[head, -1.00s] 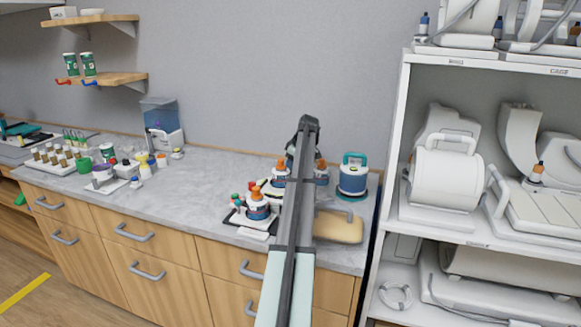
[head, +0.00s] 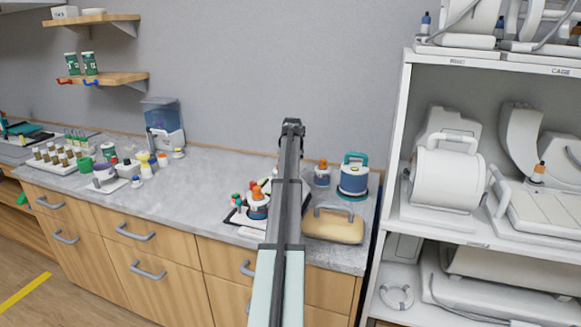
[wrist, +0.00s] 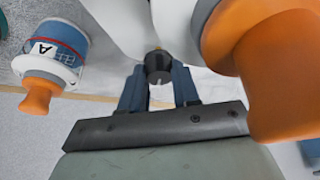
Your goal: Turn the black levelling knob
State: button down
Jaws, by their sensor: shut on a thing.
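The black levelling knob (wrist: 158,66) shows in the wrist view as a small round dark knob with a pale mark on its face. It sits at the lower end of a white body (wrist: 135,22). My gripper (wrist: 158,82) has one blue-grey finger on each side of the knob and is shut on it. In the head view my arm runs up the middle of the picture and hides the knob and the fingertips.
In the wrist view a large orange nozzle (wrist: 280,75) is close on the right, and a blue-labelled bottle with an orange tip (wrist: 55,55) is at left. In the head view a teal-handled container (head: 353,180) and a tan handled case (head: 333,226) stand right of my arm.

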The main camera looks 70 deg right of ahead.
jog(key=m+g, duration=0.2)
jog(key=m, duration=0.4)
jog(key=shift+w, duration=0.15)
jog(key=shift+m+g, duration=0.3)
jog(key=c, duration=0.8)
grip_release()
jog(key=v, duration=1.3)
jog(key=shift+a+r, duration=0.3)
jog(key=shift+a, duration=0.05)
